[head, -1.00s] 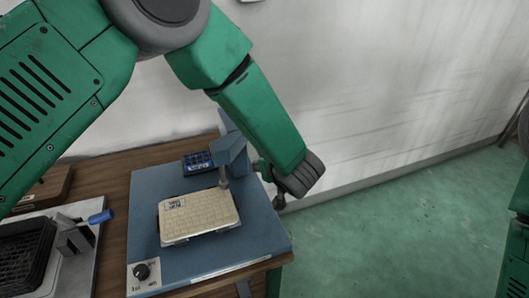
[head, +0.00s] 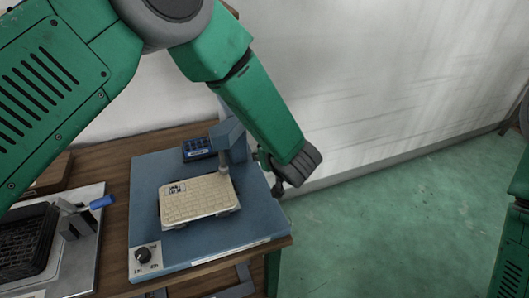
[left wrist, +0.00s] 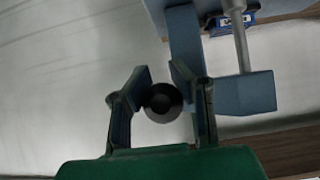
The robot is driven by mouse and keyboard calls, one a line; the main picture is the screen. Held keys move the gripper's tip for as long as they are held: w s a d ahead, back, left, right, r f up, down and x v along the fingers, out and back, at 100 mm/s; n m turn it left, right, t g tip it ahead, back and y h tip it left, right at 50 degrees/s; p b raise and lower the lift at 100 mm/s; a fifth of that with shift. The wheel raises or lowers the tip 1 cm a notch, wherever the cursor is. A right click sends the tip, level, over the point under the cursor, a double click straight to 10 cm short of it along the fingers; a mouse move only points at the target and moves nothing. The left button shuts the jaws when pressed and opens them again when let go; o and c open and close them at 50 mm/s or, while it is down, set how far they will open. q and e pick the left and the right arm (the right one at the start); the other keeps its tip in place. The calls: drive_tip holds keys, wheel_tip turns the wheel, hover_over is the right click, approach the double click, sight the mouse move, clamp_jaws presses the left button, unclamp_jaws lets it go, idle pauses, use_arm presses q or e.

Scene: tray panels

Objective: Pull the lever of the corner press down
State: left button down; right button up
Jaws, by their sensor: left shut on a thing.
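The corner press is a blue head (head: 229,134) on a post at the back right of a blue base plate (head: 150,215). A rod comes down from the head at the corner of a cream gridded panel (head: 198,198). The lever's dark round knob (left wrist: 163,103) lies between the fingers of my left gripper (left wrist: 160,88) in the left wrist view. My left gripper (head: 274,174) is shut on it, just right of the press head and beyond the base's right edge. The lever's shaft is mostly hidden. My right gripper is out of view.
A small blue box (head: 197,149) stands behind the panel. A dial (head: 143,256) is at the base's front left. A black tray (head: 25,240) and a blue-handled clamp (head: 102,202) are at left. Right of the table is open floor beside the wall.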

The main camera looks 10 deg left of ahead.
use_arm(q)
drive_tip(key=shift+s+d+f, duration=0.1)
drive_tip(key=shift+s+f, duration=0.15)
drive_tip(key=shift+f, duration=0.2)
drive_tip(key=c, duration=1.2)
unclamp_jaws()
drive_tip(key=shift+w, duration=0.15)
drive_tip(key=shift+o, duration=0.2)
drive_tip(key=shift+w, duration=0.2)
drive_tip(key=shift+s+d+r, duration=0.2)
drive_tip(key=shift+s+r, duration=0.15)
drive_tip(key=shift+r, duration=0.1)
drive_tip(key=v, duration=1)
drive_tip(key=shift+s+d+r, duration=0.15)
drive_tip(key=shift+s+d, duration=0.15)
